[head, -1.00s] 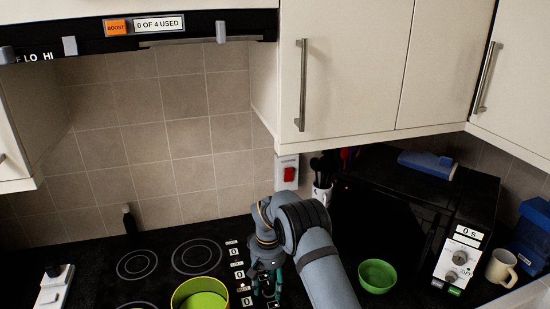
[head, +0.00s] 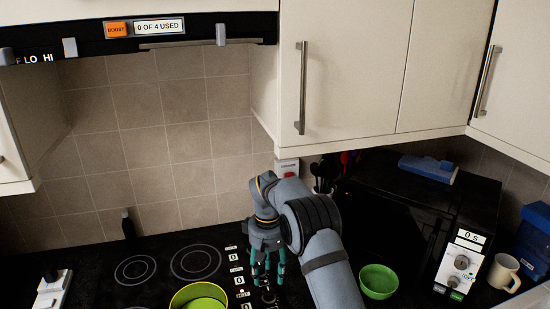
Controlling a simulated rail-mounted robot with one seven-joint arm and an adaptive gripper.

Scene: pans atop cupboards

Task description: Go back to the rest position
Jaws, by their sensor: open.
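My gripper (head: 267,275) hangs below my grey arm at the bottom middle of the head view. Its teal fingers point down, apart from each other and empty, above the worktop beside the hob's control labels. My arm covers part of the worktop and part of the utensil pot behind it.
A yellow-green pan (head: 198,297) is left of my gripper on the black hob (head: 165,262). A green bowl (head: 378,281) is to the right, before the black microwave (head: 400,205). A mug (head: 504,272) stands far right. Cream cupboards (head: 355,70) hang above.

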